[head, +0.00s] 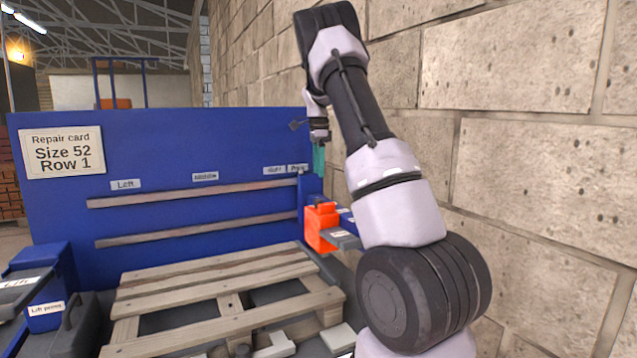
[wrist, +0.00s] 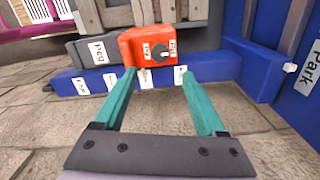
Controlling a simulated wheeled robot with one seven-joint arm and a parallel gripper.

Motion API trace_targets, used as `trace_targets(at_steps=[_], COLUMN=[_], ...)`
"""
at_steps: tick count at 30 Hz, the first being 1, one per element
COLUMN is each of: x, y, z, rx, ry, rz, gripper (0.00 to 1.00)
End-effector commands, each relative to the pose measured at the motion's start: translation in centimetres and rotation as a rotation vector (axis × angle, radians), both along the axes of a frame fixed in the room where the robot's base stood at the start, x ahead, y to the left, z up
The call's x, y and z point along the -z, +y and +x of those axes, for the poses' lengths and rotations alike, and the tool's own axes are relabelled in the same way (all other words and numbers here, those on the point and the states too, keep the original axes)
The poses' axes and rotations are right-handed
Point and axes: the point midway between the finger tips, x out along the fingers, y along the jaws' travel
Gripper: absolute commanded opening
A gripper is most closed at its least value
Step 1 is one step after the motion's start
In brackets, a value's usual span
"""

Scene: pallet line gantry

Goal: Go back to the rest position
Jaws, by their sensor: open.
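My gripper shows in the head view (head: 318,158) at the upper middle, beside the right end of the blue panel. Its teal fingers point down. In the wrist view my gripper (wrist: 158,88) has its two teal fingers spread apart with nothing between them. An orange block with a dark knob (wrist: 162,46) lies beyond the fingertips, apart from them. The orange block also shows in the head view (head: 318,226), below my gripper. My arm rises on the right of the head view and bends over at the top.
A blue panel (head: 240,150) carries a repair card (head: 62,152) reading "Size 52 Row 1". A wooden pallet (head: 215,285) lies in front of it. A stone block wall (head: 540,170) stands close on the right. A blue box (head: 45,300) stands at the left.

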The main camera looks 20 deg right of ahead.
Motion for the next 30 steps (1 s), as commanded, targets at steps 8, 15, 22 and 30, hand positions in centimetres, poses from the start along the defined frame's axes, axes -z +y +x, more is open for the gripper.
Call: trace_targets(at_steps=[8, 15, 22, 30], x=[-1.1, -1.1, -2.0, -8.3], y=[0.0, 0.0, 0.3, 3.9], z=[0.0, 0.0, -0.7, -7.7], rx=[0.001, 0.001, -0.022, -0.288], ry=[0.001, 0.001, -0.016, -0.17], rz=[0.0, 0.0, 0.011, 0.08], gripper=[0.73, 0.73, 0.73, 0.73])
